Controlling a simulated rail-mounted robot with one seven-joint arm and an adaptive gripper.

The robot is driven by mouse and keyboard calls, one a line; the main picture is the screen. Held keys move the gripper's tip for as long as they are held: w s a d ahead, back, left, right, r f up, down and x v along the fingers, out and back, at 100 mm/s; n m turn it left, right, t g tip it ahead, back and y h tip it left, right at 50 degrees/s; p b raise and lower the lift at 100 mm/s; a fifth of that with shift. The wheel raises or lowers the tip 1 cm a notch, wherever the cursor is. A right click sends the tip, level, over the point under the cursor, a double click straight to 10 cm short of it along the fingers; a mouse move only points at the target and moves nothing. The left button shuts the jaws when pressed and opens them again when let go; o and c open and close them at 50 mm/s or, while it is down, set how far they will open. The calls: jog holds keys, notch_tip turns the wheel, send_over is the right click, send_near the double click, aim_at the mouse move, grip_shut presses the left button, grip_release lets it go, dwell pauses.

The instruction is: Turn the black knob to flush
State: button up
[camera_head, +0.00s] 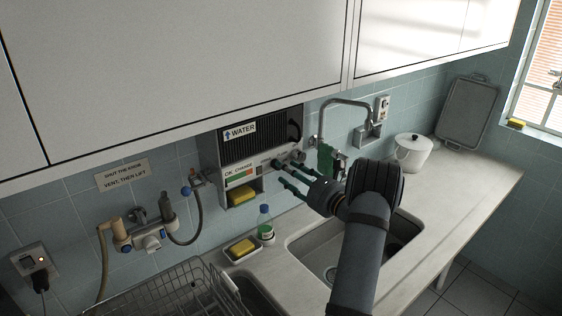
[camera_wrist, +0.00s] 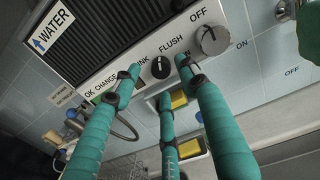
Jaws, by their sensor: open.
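The black knob (camera_wrist: 160,67) sits on the front of the grey water unit (camera_wrist: 100,75), below the words DRINK and FLUSH in the wrist view. It has a pale pointer line, too small to read exactly. My gripper (camera_wrist: 159,76) has three teal fingers, spread open and empty. Two fingertips are on either side of the black knob and the third is below it in the picture; I cannot tell whether any touches it. In the head view, my gripper (camera_head: 281,174) reaches the unit's lower front from the right, and the knob is hard to make out there.
A larger grey knob (camera_wrist: 212,40) with OFF and ON marks is close to the right finger. A yellow sponge (camera_head: 242,196) lies in the unit's lower recess. A bottle (camera_head: 265,225), a sponge dish (camera_head: 243,249) and a dish rack (camera_head: 180,290) stand below. The tap (camera_head: 322,125) is right.

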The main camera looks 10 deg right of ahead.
jog(key=p+x, duration=0.1)
jog(key=x, duration=0.2)
jog(key=shift+w+a, duration=0.1)
jog(key=shift+w, duration=0.25)
jog(key=shift+c, duration=0.4)
grip_shut()
